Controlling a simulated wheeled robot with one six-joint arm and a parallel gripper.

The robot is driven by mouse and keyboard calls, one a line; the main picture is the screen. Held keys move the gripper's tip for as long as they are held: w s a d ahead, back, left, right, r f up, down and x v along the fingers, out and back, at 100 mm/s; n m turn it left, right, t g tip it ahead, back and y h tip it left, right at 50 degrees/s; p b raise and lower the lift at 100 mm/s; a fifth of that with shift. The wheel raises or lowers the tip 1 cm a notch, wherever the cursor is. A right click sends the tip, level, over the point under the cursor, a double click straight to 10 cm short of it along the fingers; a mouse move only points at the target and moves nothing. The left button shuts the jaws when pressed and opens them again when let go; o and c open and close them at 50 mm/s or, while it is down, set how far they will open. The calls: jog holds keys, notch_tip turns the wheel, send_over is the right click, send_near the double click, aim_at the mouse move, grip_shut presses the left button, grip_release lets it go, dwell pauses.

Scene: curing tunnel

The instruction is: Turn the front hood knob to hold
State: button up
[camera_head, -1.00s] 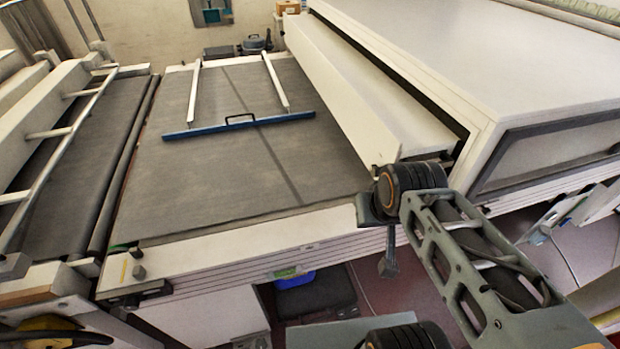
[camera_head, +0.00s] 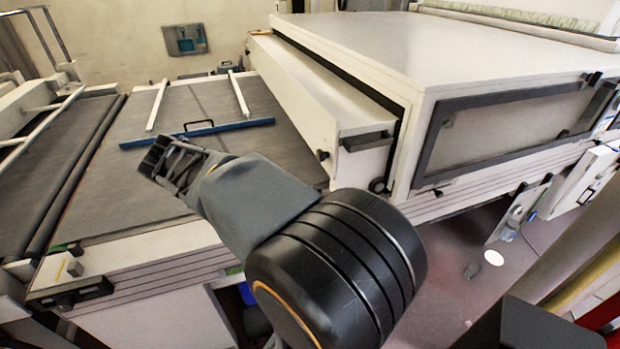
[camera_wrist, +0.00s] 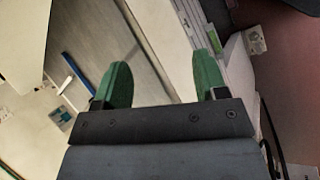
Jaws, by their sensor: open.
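The hood is a white sloped cover (camera_head: 290,95) along the left side of the big white tunnel box. A small black knob (camera_head: 322,155) sits on the cover's near end, and a round dark knob-like part (camera_head: 378,185) sits lower, by the box corner. I cannot tell which is the front hood knob, and no setting can be read. My gripper (camera_wrist: 165,78) shows in the wrist view with two green fingers apart and nothing between them. No knob shows in the wrist view.
A dark belt (camera_head: 115,185) runs left of the hood, with a blue bar (camera_head: 235,125) across it on white rails. The tunnel box (camera_head: 420,50) fills the right. A white control box (camera_head: 583,180) stands at the far right.

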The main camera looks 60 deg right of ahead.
aim_at(317, 157)
jog(key=w+d+f+n+g+h+b, duration=0.2)
jog(key=d+f+g+h+b, duration=0.25)
jog(key=d, duration=0.45)
jog(key=w+d+f+n+g+h+b, duration=0.1)
jog(key=w+d+n+g+h+b, duration=0.15)
jog(key=d+g+b, duration=0.4)
jog(key=shift+m+t+h, duration=0.3)
jog(key=shift+m+t, duration=0.05)
jog(key=shift+t, duration=0.15)
jog(key=x, duration=0.5)
jog(key=w+x, duration=0.1)
jog(key=x, duration=0.4)
jog(key=d+b+x, duration=0.1)
jog(key=x, duration=0.4)
jog(key=shift+d+r, duration=0.25)
jog(key=shift+r, duration=0.1)
jog(key=c, duration=0.9)
